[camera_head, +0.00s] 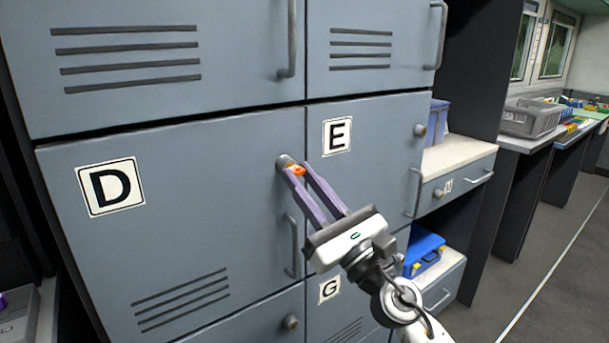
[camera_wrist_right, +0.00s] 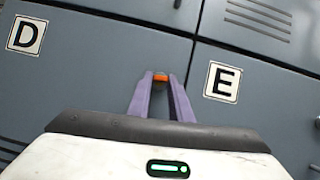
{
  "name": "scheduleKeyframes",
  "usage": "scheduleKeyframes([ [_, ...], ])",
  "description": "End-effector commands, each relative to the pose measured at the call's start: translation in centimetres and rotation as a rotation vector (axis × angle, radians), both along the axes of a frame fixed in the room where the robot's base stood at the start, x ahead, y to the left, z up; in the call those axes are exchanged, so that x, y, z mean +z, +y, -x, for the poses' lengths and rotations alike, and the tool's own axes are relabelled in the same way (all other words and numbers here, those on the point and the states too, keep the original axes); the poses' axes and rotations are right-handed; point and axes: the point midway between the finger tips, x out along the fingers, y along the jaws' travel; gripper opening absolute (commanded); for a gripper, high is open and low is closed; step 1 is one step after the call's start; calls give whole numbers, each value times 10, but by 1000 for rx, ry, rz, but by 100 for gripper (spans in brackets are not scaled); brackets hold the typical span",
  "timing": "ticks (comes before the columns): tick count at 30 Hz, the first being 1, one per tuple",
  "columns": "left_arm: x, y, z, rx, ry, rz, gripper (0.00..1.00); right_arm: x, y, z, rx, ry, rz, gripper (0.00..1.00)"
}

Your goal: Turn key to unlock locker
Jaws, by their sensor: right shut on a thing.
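Locker door D (camera_head: 180,215) is blue-grey and appears closed, with a letter plate, vents, a vertical handle (camera_head: 292,247) and a round lock (camera_head: 284,161) near its upper right corner. An orange key (camera_head: 298,170) is at this lock. My right gripper (camera_head: 296,170) is shut on the orange key, its purple fingers reaching up to the lock from the lower right. The right wrist view shows the orange key (camera_wrist_right: 160,76) between the fingertips, with the lock hidden behind. How far the key is turned cannot be told. My left gripper is not in view.
Locker door E (camera_head: 365,180) is beside door D, with its own lock and handle; door G (camera_head: 330,290) is below. To the right are a drawer counter (camera_head: 455,155), a blue case (camera_head: 424,250) and a grey crate (camera_head: 530,118). The floor at right is clear.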

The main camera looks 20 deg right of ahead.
Motion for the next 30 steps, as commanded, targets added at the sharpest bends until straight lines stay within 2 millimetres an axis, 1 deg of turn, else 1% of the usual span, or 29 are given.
scheduleKeyframes([
  [1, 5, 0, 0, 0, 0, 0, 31, 2, 1, 0, 2, 14, -35, 3],
  [4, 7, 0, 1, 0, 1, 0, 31, 1, 2, 0, 1, 30, -82, 3],
  [15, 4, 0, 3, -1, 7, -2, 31, 0, 2, 0, 1, 37, -102, 3],
  [19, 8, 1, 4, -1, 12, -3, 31, 2, 3, 1, 1, 59, -161, 3],
  [20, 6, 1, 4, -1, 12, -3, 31, 0, 2, 1, 1, 59, -162, 22],
  [21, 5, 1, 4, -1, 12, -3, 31, 0, 2, 1, 0, 58, -159, 29],
  [23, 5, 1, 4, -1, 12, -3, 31, 0, 2, 1, 0, 57, -157, 39],
  [24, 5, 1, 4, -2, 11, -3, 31, 0, 2, 1, 0, 57, -157, 41],
  [30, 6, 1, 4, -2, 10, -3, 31, 0, 2, 1, 0, 57, -157, 41],
])
